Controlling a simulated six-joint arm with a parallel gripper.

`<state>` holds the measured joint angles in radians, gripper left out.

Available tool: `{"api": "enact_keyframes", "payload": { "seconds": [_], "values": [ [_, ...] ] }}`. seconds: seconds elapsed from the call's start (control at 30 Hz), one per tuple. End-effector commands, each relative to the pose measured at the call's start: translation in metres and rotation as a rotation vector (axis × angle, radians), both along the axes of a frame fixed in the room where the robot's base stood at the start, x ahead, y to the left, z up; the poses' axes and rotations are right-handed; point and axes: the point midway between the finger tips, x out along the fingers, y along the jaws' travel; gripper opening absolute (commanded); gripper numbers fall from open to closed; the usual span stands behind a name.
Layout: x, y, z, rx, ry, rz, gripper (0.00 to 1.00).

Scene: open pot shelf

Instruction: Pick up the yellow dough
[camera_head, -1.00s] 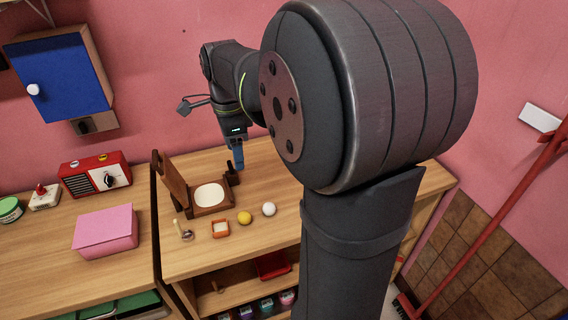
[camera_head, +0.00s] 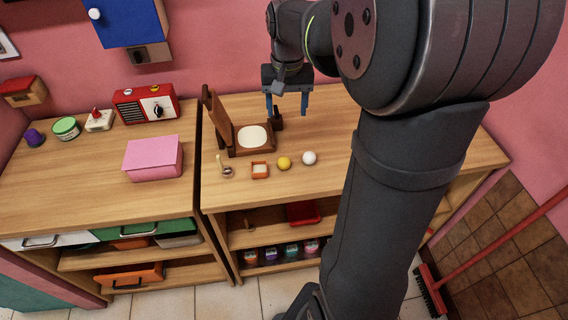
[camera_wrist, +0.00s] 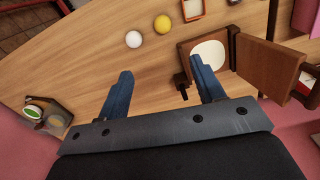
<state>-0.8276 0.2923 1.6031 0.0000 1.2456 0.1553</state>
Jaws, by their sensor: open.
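The yellow dough (camera_head: 284,163) is a small ball on the wooden counter, between a small orange square tray and a white ball (camera_head: 309,158). In the wrist view the yellow dough (camera_wrist: 163,24) lies near the top, beside the white ball (camera_wrist: 133,39). My gripper (camera_head: 288,113) is open and empty above the back of the counter, behind the dough and apart from it.
A wooden press (camera_head: 239,138) with a raised lid and white disc stands left of my gripper, with a small dark holder (camera_head: 277,122) beside it. The orange tray (camera_head: 260,169) and a small tool (camera_head: 225,169) lie left of the dough. Counter right of the white ball is clear.

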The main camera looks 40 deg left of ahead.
Motion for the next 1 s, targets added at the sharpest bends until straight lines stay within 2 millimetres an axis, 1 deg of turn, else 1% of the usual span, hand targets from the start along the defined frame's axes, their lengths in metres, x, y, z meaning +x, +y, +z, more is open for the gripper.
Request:
{"api": "enact_keyframes", "payload": {
  "seconds": [0.1, 0.2, 0.3, 0.4, 0.57, 0.67, 0.77, 1.0],
  "values": [
    [0.0, -0.001, -0.007, -0.001, 0.001, 0.231, 0.62],
    [0.001, -0.002, -0.013, -0.001, 0.001, 0.424, 0.62],
    [0.001, -0.003, -0.017, -0.002, 0.001, 0.588, 0.62],
    [0.002, -0.003, -0.021, -0.001, 0.0, 0.708, 0.62],
    [0.002, -0.003, -0.025, -0.001, 0.0, 0.801, 0.62],
    [0.001, -0.004, -0.035, -0.002, 0.003, 0.814, 0.62],
    [0.001, -0.004, -0.054, -0.003, 0.004, 0.813, 0.62],
    [0.001, -0.003, -0.107, -0.003, 0.005, 0.811, 0.62]
  ]
}}
